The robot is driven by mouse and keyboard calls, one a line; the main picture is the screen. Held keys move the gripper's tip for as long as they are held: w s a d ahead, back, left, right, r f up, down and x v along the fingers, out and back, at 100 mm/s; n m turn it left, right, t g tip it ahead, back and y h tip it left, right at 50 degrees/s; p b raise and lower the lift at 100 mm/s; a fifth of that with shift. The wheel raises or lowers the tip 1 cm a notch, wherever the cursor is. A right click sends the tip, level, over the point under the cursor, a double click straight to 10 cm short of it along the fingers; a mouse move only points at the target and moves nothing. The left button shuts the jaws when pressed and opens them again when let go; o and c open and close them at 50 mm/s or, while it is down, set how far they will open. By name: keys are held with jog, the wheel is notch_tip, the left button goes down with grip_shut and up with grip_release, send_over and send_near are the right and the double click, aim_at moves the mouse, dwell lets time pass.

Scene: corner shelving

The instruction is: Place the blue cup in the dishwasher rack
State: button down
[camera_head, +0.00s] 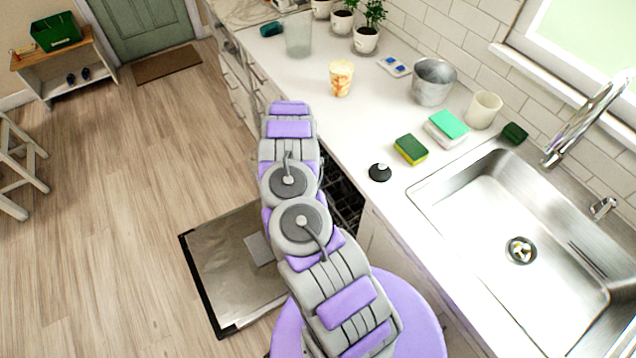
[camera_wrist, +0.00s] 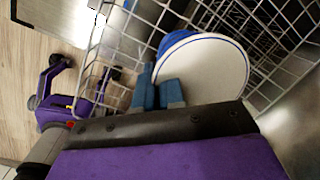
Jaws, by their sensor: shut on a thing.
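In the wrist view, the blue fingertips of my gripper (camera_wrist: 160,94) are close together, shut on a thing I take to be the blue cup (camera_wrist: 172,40). Only a curved blue edge of it shows, beside a pale round surface with a thin blue line near its rim. I cannot tell if that surface is part of the cup or a separate dish. White wires of the dishwasher rack (camera_wrist: 104,48) surround the fingers. In the head view, my arm hides the gripper and cup; a little of the rack (camera_head: 346,208) shows beside it.
The open dishwasher door (camera_head: 218,268) lies low over the wooden floor. The counter holds a patterned cup (camera_head: 341,78), a metal bucket (camera_head: 433,82), sponges (camera_head: 411,149) and a cream cup (camera_head: 484,110). The sink (camera_head: 470,215) is at right.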

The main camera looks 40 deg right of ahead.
jog(key=shift+s+d+f+m, duration=0.2)
jog(key=shift+f+m, duration=0.1)
jog(key=shift+f, duration=0.25)
jog(key=f+b, duration=0.1)
jog(key=f, duration=0.1)
jog(key=d+f+b, duration=0.1)
jog(key=f, duration=0.2)
jog(key=shift+d+f, duration=0.1)
jog(key=shift+f, duration=0.2)
jog(key=shift+a+f+b, duration=0.25)
jog(key=shift+f+b, duration=0.05)
jog(key=shift+f, duration=0.65)
jog(key=shift+a+f+b, duration=0.25)
jog(key=shift+f, duration=0.65)
jog(key=shift+d, duration=0.1)
jog(key=shift+d, duration=0.1)
jog(key=c, duration=1.5)
grip_release()
jog(key=shift+d+f, duration=0.1)
jog(key=shift+d, duration=0.05)
jog(key=shift+o, duration=1.3)
jog(key=shift+a, duration=0.25)
